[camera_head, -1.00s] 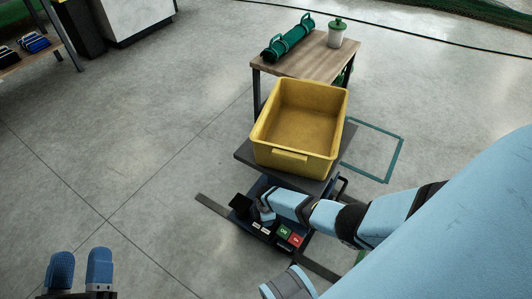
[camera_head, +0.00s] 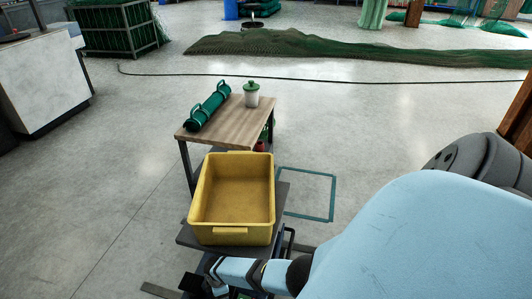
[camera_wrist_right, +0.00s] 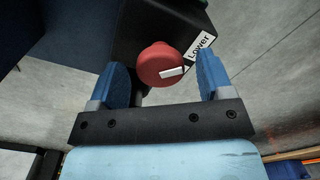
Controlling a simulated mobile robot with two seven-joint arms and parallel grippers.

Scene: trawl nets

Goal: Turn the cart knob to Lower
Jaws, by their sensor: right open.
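The red cart knob (camera_wrist_right: 160,64) with a white pointer mark sits on a dark control box. A white "Lower" label (camera_wrist_right: 199,45) is beside it, to its upper right in the right wrist view. The pointer mark lies toward the right side of the knob. My right gripper (camera_wrist_right: 163,82) is open, with one blue finger on each side of the knob and visible gaps. Whether the fingertips touch it cannot be told. In the head view my right arm reaches the front of the cart (camera_head: 185,237), whose control end is largely cut off. My left gripper is not in view.
A yellow bin (camera_head: 233,237) sits on the cart. A teal floor outline (camera_head: 333,200) lies to the right. Open floor lies left.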

